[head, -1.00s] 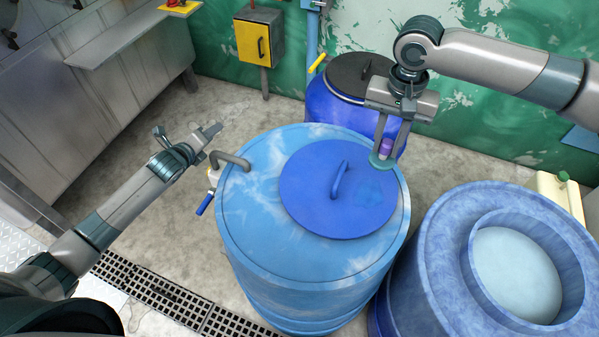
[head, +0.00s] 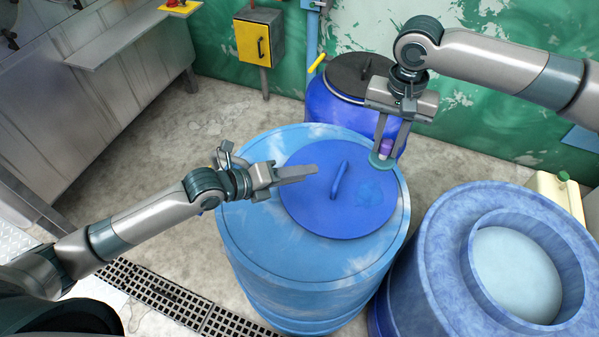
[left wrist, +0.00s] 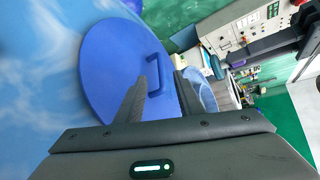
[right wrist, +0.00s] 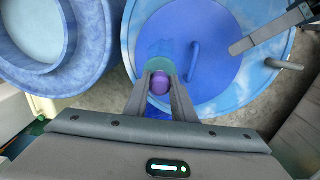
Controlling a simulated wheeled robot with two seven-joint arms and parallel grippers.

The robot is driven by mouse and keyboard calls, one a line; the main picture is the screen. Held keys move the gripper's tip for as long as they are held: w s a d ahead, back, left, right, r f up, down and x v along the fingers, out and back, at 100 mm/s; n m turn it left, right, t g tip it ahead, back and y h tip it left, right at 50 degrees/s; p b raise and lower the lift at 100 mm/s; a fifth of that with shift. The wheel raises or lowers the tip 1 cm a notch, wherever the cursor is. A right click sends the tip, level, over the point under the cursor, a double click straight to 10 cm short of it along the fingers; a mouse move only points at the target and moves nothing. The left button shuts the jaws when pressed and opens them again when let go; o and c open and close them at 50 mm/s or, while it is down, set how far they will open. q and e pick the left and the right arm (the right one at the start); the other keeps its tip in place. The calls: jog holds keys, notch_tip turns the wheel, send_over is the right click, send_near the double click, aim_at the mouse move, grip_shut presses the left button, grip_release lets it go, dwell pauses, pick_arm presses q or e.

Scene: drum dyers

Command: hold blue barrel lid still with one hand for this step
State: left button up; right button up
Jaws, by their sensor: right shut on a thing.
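The blue barrel lid (head: 315,215) lies flat on the light blue barrel (head: 255,240), its bar handle (head: 340,180) standing up. A slightly different blue patch (head: 370,191) marks the lid's right part. My left gripper (head: 316,173) is over the lid's left part, pointing toward the handle. In the left wrist view its fingers (left wrist: 162,92) are apart and empty, with the handle (left wrist: 157,74) beyond them; I cannot tell whether they touch the lid. My right gripper (head: 388,150) is shut on a purple-knobbed tool (right wrist: 159,83) with a teal disc (head: 379,163), at the lid's upper-right edge.
A bigger blue drum with an open round top (head: 450,235) stands close on the right. A dark-lidded blue barrel (head: 335,112) stands behind. A bent grey pipe (right wrist: 284,65) is on the light blue barrel's rim. A floor drain (head: 150,285) runs at the front left.

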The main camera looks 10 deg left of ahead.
pick_arm(q)
jog(key=shift+w, duration=0.1)
dwell(0.3)
send_over(334, 179)
notch_tip(334, 179, down, 5)
jog(key=shift+r, duration=0.15)
dwell(0.4)
jog(key=shift+c, duration=0.7)
grip_shut()
